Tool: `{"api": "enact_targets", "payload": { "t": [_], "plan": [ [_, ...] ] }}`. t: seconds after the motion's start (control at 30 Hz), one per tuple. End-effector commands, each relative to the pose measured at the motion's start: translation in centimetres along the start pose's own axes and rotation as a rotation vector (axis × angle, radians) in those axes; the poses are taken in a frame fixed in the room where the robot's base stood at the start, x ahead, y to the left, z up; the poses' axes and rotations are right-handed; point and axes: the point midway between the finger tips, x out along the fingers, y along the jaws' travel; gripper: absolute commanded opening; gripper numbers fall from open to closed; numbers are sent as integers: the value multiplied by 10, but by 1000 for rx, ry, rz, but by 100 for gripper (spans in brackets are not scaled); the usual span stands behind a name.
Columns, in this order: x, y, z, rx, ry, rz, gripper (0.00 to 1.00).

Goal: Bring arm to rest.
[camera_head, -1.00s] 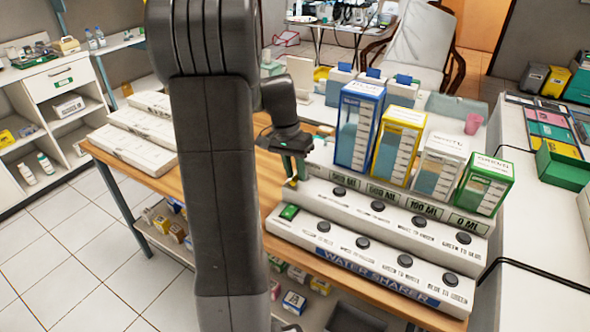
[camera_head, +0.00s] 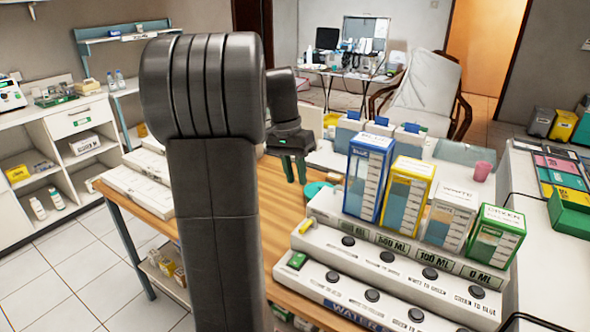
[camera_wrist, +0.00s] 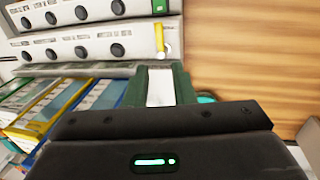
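My gripper (camera_head: 294,170) hangs at the end of my dark arm above the wooden table, behind and left of the water sharer panel. Its two green fingers point down with a gap between them. In the wrist view the fingers (camera_wrist: 160,86) stand apart, with only a pale surface showing between them. The gripper holds nothing and appears clear of the panel. My arm's thick dark links hide part of the table in the head view.
The water sharer panel (camera_head: 385,268) has several black knobs. Blue (camera_head: 369,178), yellow (camera_head: 405,193), white (camera_head: 451,215) and green (camera_head: 494,234) containers stand behind it. A teal round object (camera_head: 318,190) lies near the gripper. A white counter (camera_head: 535,205) stands at right.

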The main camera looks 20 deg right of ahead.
Motion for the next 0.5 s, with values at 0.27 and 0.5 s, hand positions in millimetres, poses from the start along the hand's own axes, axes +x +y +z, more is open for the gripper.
{"api": "enact_targets", "payload": {
  "t": [0.27, 0.5],
  "plan": [
    [-8, 0, 0, 0, -1, 0, 23],
    [-5, 0, 0, 0, -2, 1, 23]
  ]
}}
